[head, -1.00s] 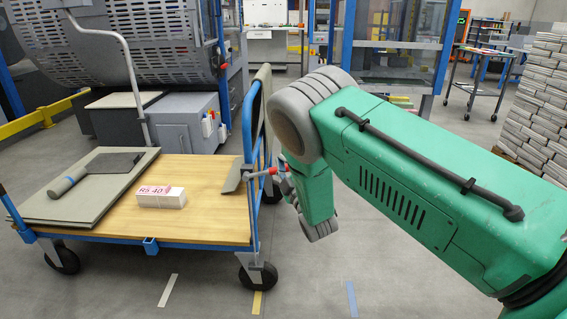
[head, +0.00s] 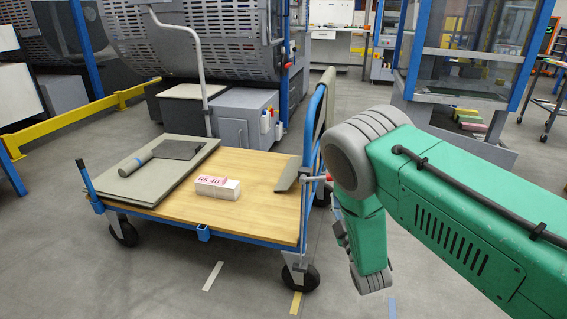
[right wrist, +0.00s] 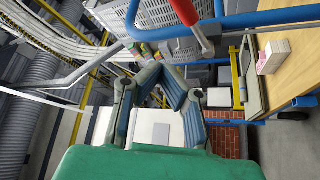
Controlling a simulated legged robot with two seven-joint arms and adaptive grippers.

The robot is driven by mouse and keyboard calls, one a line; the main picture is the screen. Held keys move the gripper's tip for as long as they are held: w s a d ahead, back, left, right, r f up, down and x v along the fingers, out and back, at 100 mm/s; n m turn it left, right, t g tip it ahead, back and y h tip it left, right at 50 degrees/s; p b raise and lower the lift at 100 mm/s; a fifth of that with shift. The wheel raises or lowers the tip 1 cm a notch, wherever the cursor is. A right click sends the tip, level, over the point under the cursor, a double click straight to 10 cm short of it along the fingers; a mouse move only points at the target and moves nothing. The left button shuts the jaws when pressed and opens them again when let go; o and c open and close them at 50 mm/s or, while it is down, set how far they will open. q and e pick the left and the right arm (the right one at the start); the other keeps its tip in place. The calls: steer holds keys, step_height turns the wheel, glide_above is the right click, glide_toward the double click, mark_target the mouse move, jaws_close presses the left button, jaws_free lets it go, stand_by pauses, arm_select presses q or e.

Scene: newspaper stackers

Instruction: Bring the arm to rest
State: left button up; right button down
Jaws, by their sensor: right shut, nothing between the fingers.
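My green right arm (head: 440,195) comes in from the right in the head view and bends at a grey joint (head: 350,155), with a green section hanging down beside the cart. In the head view I cannot make out the fingers clearly. In the right wrist view, my right gripper (right wrist: 160,72) has its blue-grey fingers drawn together, with nothing held. My left arm and gripper are not in view.
A wooden-topped cart (head: 265,205) with a blue frame stands left of the arm, close to it. It carries a bundle (head: 217,187) marked RS 40, grey boards (head: 140,193) and a roller-like tool (head: 135,164). The floor in front is clear.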

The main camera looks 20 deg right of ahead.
steer(key=s+a+f+m+g+p, duration=0.1)
steer(key=s+f+m+g+p, duration=0.25)
steer(key=s+f+g, duration=0.4)
steer(key=s+a+f+m+g+p, duration=0.1)
steer(key=s+f+m+g+p, duration=0.3)
steer(key=s, duration=0.7)
steer(key=s+a+m+g+y+p, duration=0.1)
steer(key=s+g, duration=0.3)
steer(key=s, duration=0.6)
steer(key=s+a+r+m+g+y+p, duration=0.1)
steer(key=s+g, duration=0.4)
steer(key=s, duration=0.6)
steer(key=shift+a+r+m, duration=0.15)
steer(key=shift+a+m, duration=0.4)
steer(key=shift+a, duration=0.7)
steer(key=shift+s, duration=0.1)
